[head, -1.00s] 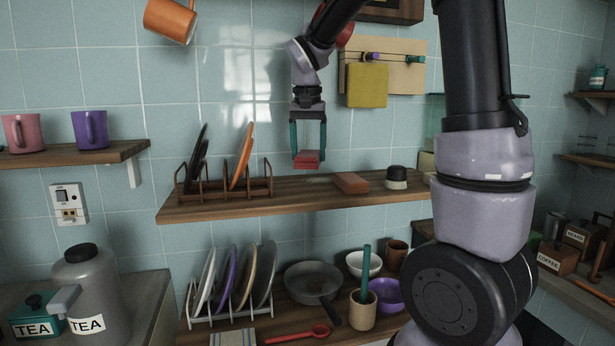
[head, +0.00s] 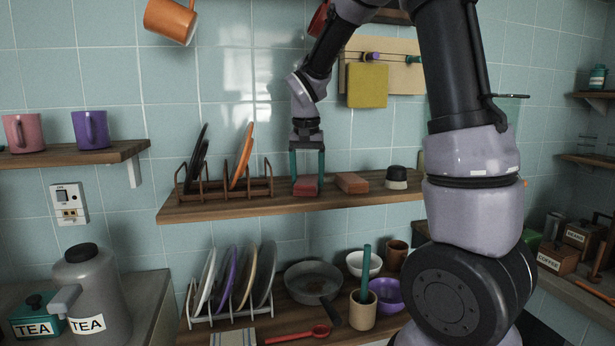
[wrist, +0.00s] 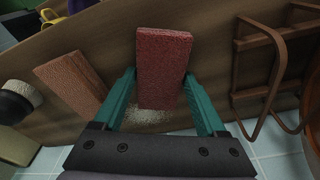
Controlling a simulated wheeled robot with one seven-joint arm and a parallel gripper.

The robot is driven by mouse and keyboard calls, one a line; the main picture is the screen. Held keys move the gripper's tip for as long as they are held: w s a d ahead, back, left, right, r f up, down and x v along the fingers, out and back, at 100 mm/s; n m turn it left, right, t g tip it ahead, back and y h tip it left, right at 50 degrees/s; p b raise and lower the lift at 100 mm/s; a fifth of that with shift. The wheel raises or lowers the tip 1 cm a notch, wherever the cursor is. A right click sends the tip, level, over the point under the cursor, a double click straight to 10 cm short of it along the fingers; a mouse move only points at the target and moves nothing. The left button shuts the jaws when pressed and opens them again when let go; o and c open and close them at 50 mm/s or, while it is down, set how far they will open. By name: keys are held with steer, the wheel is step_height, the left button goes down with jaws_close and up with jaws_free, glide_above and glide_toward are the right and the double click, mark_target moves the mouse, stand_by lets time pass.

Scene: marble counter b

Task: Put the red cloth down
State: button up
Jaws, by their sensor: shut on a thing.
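The red cloth (head: 305,187) is a folded, block-shaped red piece at the wooden shelf (head: 225,208), between the brown plate rack and a brown block. My gripper (head: 307,178) points straight down with its teal fingers on either side of the cloth, shut on it. In the wrist view the red cloth (wrist: 163,70) sits between the two teal fingertips, its rough face toward the camera. The cloth's underside is hidden, and it looks at or very near the shelf top; I cannot tell if it touches.
A brown rack (head: 224,186) with dark and orange plates stands left of the cloth. A reddish-brown block (head: 352,182) and a dark-topped jar (head: 396,178) stand to its right. A yellow cloth (head: 367,85) hangs above. Dishes, a pan and bowls fill the counter below.

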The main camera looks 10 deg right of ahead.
mark_target(307, 181)
steer(key=o, duration=1.1)
steer(key=shift+f, duration=0.1)
steer(key=shift+o, duration=0.2)
steer(key=shift+s+a+r, duration=0.1)
steer(key=shift+s+r, duration=0.1)
steer(key=shift+r, duration=1.1)
steer(key=shift+s+a+r, duration=0.1)
steer(key=shift+s+r, duration=0.05)
steer(key=shift+r, duration=1.15)
steer(key=shift+s+r, duration=0.2)
steer(key=shift+r, duration=1.1)
steer(key=shift+s, duration=0.1)
